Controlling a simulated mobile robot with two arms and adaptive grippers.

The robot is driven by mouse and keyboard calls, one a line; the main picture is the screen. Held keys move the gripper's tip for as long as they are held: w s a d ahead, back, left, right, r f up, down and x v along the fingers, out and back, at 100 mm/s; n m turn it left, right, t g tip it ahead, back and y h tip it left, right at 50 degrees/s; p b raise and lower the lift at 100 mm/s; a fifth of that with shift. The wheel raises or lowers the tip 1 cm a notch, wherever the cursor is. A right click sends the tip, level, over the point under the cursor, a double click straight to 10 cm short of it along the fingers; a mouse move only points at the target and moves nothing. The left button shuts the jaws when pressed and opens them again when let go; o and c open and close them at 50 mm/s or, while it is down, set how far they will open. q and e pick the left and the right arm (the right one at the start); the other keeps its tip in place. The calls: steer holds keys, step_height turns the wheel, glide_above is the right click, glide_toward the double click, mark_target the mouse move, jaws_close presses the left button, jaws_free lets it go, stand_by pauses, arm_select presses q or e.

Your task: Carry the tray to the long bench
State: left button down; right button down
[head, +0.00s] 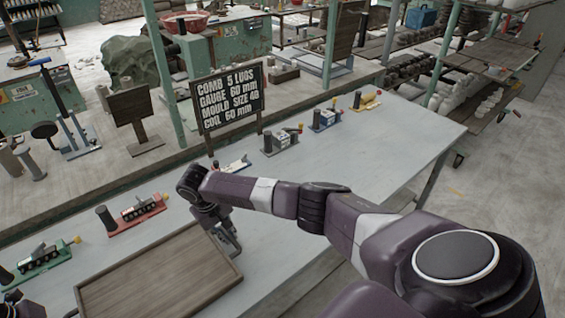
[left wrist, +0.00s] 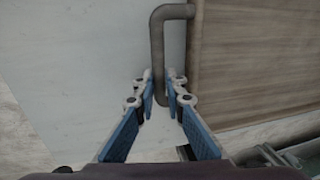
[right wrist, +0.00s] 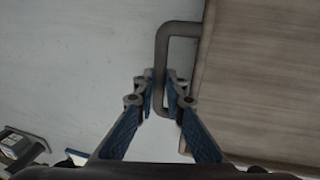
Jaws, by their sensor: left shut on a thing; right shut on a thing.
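The brown wooden tray (head: 165,275) is at the lower left of the head view, over the pale top of the long bench (head: 400,140). I cannot tell whether it touches the bench. My right gripper (head: 230,243) is at the tray's right end; in the right wrist view (right wrist: 162,82) its blue-padded fingers are shut on a grey bar handle (right wrist: 162,50). In the left wrist view my left gripper (left wrist: 161,82) is shut on the other grey handle (left wrist: 157,45), beside the tray's wooden side (left wrist: 250,60). In the head view, only a dark bit of the left arm shows at the corner.
Several small devices line the bench's far side, including a red-based one (head: 135,215), a green-based one (head: 40,262) and a yellow one (head: 367,101). A black sign (head: 230,98) with white lettering stands behind them. The bench's right part is clear.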

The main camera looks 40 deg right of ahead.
arm_select(q)
steer(key=shift+f+b, duration=0.6)
steer(key=shift+f, duration=0.1)
arm_select(e)
steer(key=shift+f, duration=0.7)
arm_select(q)
steer(key=c, duration=2)
jaws_free()
arm_select(e)
steer(key=c, duration=2)
jaws_free()
arm_select(q)
steer(key=shift+s, duration=0.1)
arm_select(e)
steer(key=shift+s, duration=0.1)
arm_select(q)
steer(key=shift+r, duration=0.15)
arm_select(e)
steer(key=shift+r, duration=0.15)
